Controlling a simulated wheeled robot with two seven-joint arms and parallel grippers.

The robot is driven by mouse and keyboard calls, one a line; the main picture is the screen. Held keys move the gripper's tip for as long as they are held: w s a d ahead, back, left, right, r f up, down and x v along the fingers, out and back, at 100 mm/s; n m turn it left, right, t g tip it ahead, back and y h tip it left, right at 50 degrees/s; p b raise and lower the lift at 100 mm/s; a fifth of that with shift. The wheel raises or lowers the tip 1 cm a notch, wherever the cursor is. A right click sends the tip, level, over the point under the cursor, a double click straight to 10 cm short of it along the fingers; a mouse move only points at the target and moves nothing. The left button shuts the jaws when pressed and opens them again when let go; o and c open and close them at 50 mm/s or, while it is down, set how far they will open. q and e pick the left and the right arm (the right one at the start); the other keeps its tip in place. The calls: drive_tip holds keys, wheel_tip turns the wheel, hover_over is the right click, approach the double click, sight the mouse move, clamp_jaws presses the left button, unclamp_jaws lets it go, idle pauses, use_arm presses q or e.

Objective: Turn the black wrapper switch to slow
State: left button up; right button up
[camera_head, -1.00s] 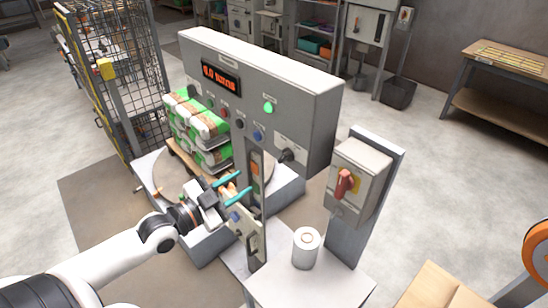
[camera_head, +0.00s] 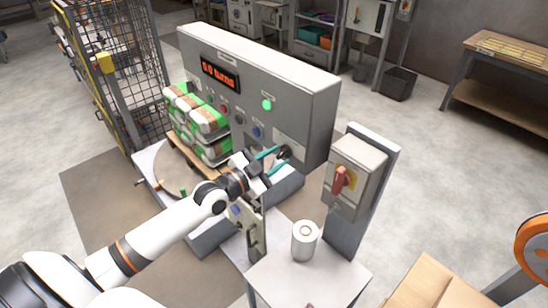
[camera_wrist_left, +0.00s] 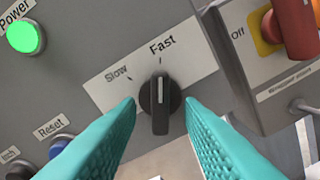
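The black wrapper switch (camera_wrist_left: 160,101) is on the grey control panel (camera_wrist_left: 110,30), on a white plate marked Slow and Fast. Its white line points nearly straight up, toward Fast. My left gripper (camera_wrist_left: 160,125) is open, with its teal fingers on either side of the knob in the wrist view and no clear contact. In the head view my left gripper (camera_head: 272,160) is at the panel's lower right, and the switch (camera_head: 284,153) is partly hidden by the fingers. My right gripper is not in view.
A red rotary handle (camera_head: 341,180) on a grey box stands just right of the panel. The lit green Power button (camera_wrist_left: 25,37) and blue Reset button (camera_wrist_left: 60,145) are left of the switch. A white roll (camera_head: 305,241) stands on the front table.

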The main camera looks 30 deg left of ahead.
use_arm(q)
clamp_jaws()
drive_tip(key=shift+n, duration=0.3)
drive_tip(key=n+p, duration=0.1)
drive_tip(key=n, duration=0.4)
drive_tip(key=shift+s+d+n, duration=0.1)
drive_tip(key=shift+d+n, duration=0.05)
drive_tip(key=shift+n, duration=0.15)
drive_tip(key=n, duration=0.4)
drive_tip(key=shift+d+n, duration=0.1)
drive_tip(key=shift+n, duration=0.7)
